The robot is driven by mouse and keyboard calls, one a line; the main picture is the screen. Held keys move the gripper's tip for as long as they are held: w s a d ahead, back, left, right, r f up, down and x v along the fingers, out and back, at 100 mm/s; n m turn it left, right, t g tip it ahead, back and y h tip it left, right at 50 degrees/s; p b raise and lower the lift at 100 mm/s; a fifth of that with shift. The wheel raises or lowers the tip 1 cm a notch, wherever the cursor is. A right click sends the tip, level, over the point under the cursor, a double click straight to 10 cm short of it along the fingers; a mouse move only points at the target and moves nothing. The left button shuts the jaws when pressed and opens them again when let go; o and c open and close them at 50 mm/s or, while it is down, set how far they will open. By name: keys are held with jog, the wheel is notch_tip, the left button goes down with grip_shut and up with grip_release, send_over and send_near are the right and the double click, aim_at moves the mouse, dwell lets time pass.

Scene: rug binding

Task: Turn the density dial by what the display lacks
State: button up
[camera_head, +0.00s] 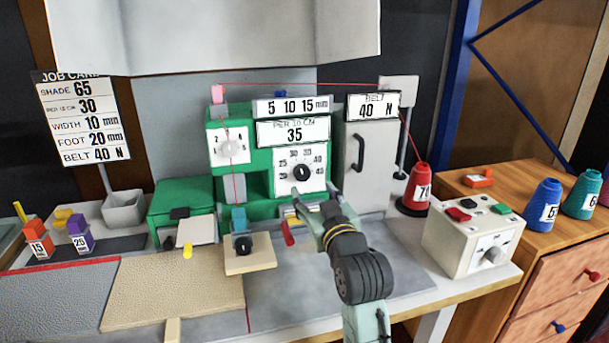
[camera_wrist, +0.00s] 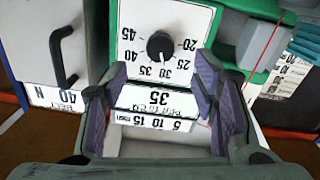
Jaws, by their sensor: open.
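The density dial (camera_head: 302,172) is a black knob on a white scale plate on the green machine; the wrist view shows it upside down (camera_wrist: 160,45), with marks from 20 to 45. A small light pointer shows on the knob, on the side of 30 and 35; its exact setting is hard to read. The display (camera_head: 294,132) above it reads "PER 10 CM 35" and also shows in the wrist view (camera_wrist: 158,98). The job card (camera_head: 85,118) reads "PER 10 CM 30". My gripper (camera_head: 322,207) is open and empty, below and in front of the dial, not touching it.
A grey cabinet (camera_head: 367,165) with a black handle stands right. A red thread spool (camera_head: 416,187) and a control box (camera_head: 482,236) are farther right. A presser foot block (camera_head: 249,254) is front left.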

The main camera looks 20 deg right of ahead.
aim_at(303, 176)
jog(key=w+p, duration=0.2)
jog(key=w, duration=0.6)
jog(key=c, duration=1.2)
jog(key=shift+b, duration=0.35)
